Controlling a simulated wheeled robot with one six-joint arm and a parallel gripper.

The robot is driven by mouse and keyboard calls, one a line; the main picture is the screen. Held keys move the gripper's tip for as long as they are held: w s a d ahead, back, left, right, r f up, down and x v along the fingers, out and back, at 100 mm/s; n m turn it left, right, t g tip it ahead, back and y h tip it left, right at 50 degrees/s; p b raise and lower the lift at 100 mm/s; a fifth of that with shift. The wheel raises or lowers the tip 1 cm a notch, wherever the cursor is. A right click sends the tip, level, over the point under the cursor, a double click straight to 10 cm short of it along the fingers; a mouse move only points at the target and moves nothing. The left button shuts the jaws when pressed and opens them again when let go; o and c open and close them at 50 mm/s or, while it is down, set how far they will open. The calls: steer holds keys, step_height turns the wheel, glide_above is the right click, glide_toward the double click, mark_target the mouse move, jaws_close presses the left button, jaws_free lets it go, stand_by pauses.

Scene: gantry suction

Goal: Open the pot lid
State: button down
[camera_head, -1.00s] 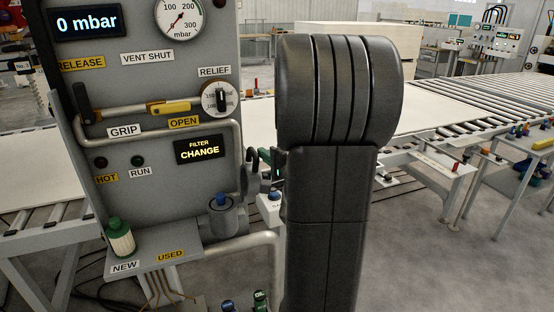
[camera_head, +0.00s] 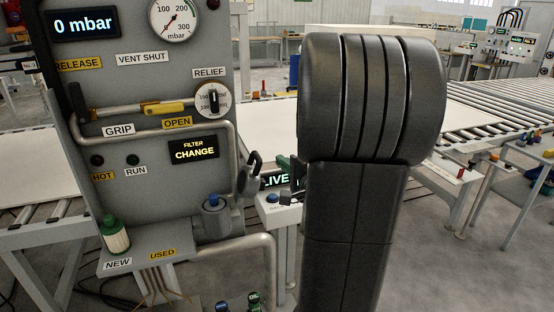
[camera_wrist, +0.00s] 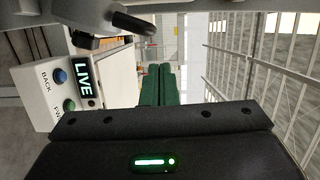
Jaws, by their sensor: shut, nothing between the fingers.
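The filter pot (camera_head: 213,222) is a grey cylinder on the panel's lower right, with a blue cap showing in its open top. Its grey lid (camera_head: 246,182) with a black handle (camera_head: 255,165) stands tilted up at the pot's right side. My gripper's green fingers (camera_wrist: 160,70) are together and empty, apart from the handle. In the head view a bit of green finger (camera_head: 284,162) shows right of the lid; my dark arm hides the rest.
A box with a LIVE display (camera_head: 273,181) and a blue button (camera_head: 272,198) stands right of the pot. A green-capped filter (camera_head: 114,235) stands on the NEW side of the shelf (camera_head: 150,258). A pipe (camera_head: 262,240) bends below the pot.

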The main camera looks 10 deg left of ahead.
mark_target(251, 175)
steer(key=shift+v, duration=2.3)
steer(key=s+a+x, duration=0.1)
steer(key=x, duration=0.9)
steer(key=shift+p, duration=0.35)
steer(key=shift+w+a, duration=0.1)
steer(key=shift+a, duration=0.05)
